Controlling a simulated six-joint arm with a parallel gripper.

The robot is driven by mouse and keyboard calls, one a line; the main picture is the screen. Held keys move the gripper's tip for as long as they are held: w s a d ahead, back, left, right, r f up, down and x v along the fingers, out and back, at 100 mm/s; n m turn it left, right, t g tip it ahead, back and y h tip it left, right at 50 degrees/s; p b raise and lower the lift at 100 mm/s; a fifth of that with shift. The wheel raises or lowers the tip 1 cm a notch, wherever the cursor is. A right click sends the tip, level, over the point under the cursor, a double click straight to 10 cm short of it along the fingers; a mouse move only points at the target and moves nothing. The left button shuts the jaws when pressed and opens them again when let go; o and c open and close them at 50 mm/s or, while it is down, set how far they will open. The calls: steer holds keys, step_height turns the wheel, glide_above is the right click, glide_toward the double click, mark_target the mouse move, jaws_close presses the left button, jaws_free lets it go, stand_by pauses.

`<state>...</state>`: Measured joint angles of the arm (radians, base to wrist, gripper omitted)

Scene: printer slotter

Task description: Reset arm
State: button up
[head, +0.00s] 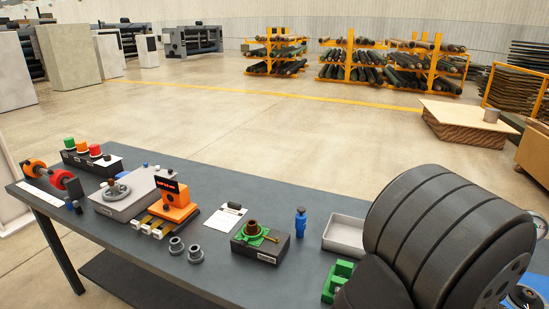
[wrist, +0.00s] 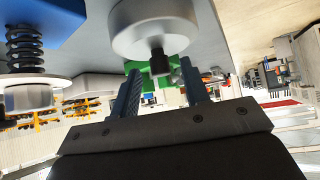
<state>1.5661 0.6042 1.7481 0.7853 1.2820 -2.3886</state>
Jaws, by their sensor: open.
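My gripper (wrist: 160,68) shows in the wrist view with its two dark, ribbed fingers apart. I see nothing held between them. A green part (wrist: 148,66) shows beyond the fingertips; I cannot tell whether it touches them. A pale round part with a dark tip (wrist: 157,58) hangs in the upper middle of that view, and a dark spring (wrist: 38,48) under a blue block is at the upper left. In the head view my gripper is not clearly seen; a large dark ribbed cylinder, which looks like part of my arm, fills the right side.
The dark grey workbench (head: 130,235) holds a green-topped fixture (head: 262,238), a blue bottle (head: 301,222), a grey tray (head: 346,232), a green block (head: 338,281), an orange device (head: 174,203), grey rings (head: 195,253) and a button box (head: 92,160). Open floor lies behind it.

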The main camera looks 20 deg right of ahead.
steer(key=shift+w+a+f, duration=0.2)
steer(key=shift+w+f, duration=0.15)
steer(key=shift+w, duration=0.1)
step_height(320, 180, up, 4)
steer(key=shift+f, duration=0.15)
steer(key=s+a+r, duration=0.2)
steer(key=s+r, duration=0.5)
steer(key=s, duration=0.5)
steer(key=w+d+m+h, duration=0.2)
steer(key=w+d+m, duration=0.15)
steer(key=w, duration=1.95)
steer(key=w+a+r+h, duration=0.1)
steer(key=w+a, duration=0.1)
steer(key=w, duration=0.5)
steer(key=w+a+r+m, duration=0.1)
steer(key=w+a+r, duration=0.1)
steer(key=w, duration=0.6)
steer(key=w+a+r+m+h, duration=0.1)
steer(key=w+a, duration=0.2)
steer(key=w, duration=0.5)
steer(key=shift+a+r+t+h, duration=0.3)
steer(key=shift+a+r, duration=0.05)
